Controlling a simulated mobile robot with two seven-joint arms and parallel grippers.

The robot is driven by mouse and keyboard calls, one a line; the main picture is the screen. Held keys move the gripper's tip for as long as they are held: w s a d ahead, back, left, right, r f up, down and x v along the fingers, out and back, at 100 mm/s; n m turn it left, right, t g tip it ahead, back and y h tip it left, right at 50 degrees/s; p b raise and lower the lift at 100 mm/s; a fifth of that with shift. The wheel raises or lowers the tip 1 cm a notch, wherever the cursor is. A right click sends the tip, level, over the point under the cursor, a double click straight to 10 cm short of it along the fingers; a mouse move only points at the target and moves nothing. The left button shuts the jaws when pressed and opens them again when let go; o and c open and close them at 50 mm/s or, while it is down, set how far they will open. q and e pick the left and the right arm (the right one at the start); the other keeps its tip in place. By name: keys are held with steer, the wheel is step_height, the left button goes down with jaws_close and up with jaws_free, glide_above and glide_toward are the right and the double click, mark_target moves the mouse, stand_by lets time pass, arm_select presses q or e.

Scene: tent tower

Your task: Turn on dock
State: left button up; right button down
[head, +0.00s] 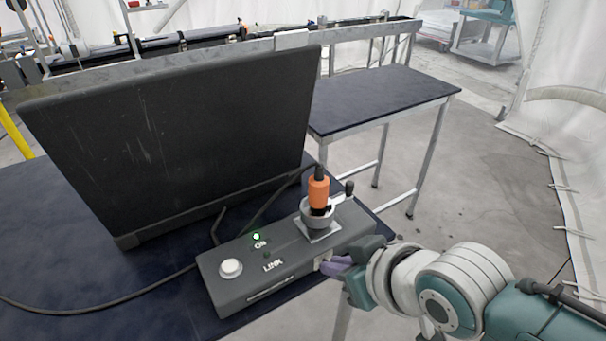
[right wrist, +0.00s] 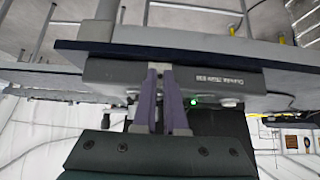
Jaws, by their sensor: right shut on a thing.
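The dock (head: 290,262) is a dark grey box on the table, with a round white button (head: 231,268), the labels ON and LINK, and a lit green light (head: 256,237) by ON. An orange plug (head: 318,190) stands upright in a round socket on its top. My right gripper (head: 330,266) is at the dock's near right end, its purple fingers shut on a small pale switch-like part there. In the right wrist view, the fingers (right wrist: 163,76) meet the dock's side (right wrist: 215,76); a green light (right wrist: 194,101) shows beside them. The fingers hide most of the part. My left gripper is not in view.
A large dark monitor-like panel (head: 175,135) stands behind the dock on the dark table (head: 60,230). A black cable (head: 100,308) runs across the table at left. A second table (head: 385,95) stands behind at right. Open floor (head: 480,180) lies to the right.

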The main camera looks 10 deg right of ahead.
steer(key=c, duration=1)
jaws_free()
steer(key=shift+p+v, duration=1.15)
steer(key=shift+v, duration=3.85)
